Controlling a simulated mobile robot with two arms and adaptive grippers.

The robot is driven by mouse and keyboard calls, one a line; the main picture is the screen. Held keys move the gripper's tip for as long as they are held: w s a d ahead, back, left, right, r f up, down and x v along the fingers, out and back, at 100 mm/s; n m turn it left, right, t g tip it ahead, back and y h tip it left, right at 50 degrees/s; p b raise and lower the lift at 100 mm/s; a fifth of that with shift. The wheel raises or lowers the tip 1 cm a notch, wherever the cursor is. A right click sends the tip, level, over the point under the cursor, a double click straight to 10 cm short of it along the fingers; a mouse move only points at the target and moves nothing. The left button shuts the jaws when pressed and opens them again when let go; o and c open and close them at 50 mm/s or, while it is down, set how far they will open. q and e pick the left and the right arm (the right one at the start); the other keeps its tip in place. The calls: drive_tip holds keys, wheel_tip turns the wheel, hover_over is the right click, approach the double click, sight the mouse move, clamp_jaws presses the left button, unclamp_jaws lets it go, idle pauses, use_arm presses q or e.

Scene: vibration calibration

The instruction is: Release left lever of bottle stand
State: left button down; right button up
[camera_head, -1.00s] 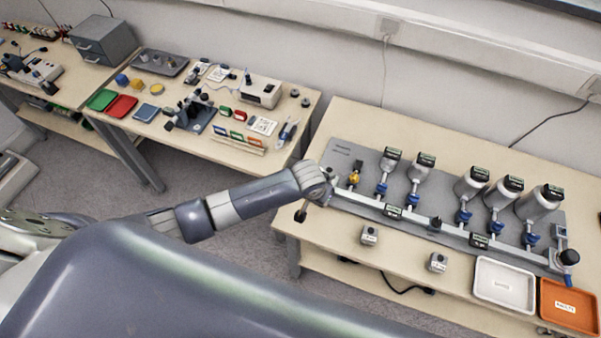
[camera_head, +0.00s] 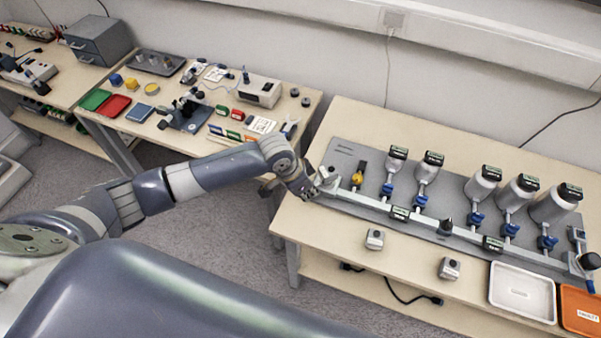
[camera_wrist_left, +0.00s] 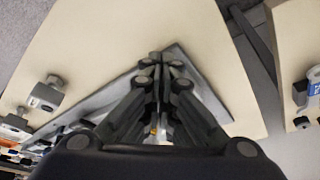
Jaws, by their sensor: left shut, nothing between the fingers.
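The bottle stand is a grey plate (camera_head: 349,150) on the right-hand table, with a pale rail (camera_head: 370,207) along its front. Several tilted grey bottles with dark labels stand along it. My left gripper (camera_head: 309,193) is at the left end of the rail, over the table's left edge. In the left wrist view its fingers (camera_wrist_left: 158,62) are together, with nothing seen between them, in front of the plate's corner. The left lever cannot be made out clearly beside the gripper; whether they touch cannot be told. A black knob (camera_head: 589,261) shows at the rail's right end. My right gripper is out of view.
Two small grey devices (camera_head: 374,239) (camera_head: 449,268) lie in front of the stand. A white tray (camera_head: 522,292) and an orange tray (camera_head: 580,311) are at the front right. A second table (camera_head: 205,150) with tools stands to the left, across a gap.

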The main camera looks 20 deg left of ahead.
use_arm(q)
drive_tip(key=shift+w+a+f+m+b, duration=0.15)
drive_tip(key=shift+w+a+m+b, duration=0.1)
drive_tip(key=shift+a+m+b, duration=0.45)
drive_tip(key=shift+w+a+m+g+h+b, duration=0.1)
drive_tip(key=shift+w+m+g+h+b, duration=0.2)
drive_tip(key=shift+m, duration=0.2)
drive_tip(key=shift+w+a+m+b, duration=0.3)
drive_tip(key=shift+a+m+b, duration=0.15)
drive_tip(key=shift+m, duration=0.35)
drive_tip(key=shift+w+a+m+g+h+b, duration=0.35)
drive_tip(key=shift+w+m+g+b, duration=0.25)
drive_tip(key=shift+m+b, duration=0.4)
drive_tip(key=w+m+b, duration=0.1)
drive_tip(key=a+m+g+b, duration=0.1)
drive_tip(key=m, duration=0.1)
drive_tip(key=shift+w+b, duration=0.35)
drive_tip(key=shift+w, duration=0.05)
wheel_tip(320, 180, up, 7)
drive_tip(key=p, duration=0.7)
drive_tip(key=shift+s, duration=0.1)
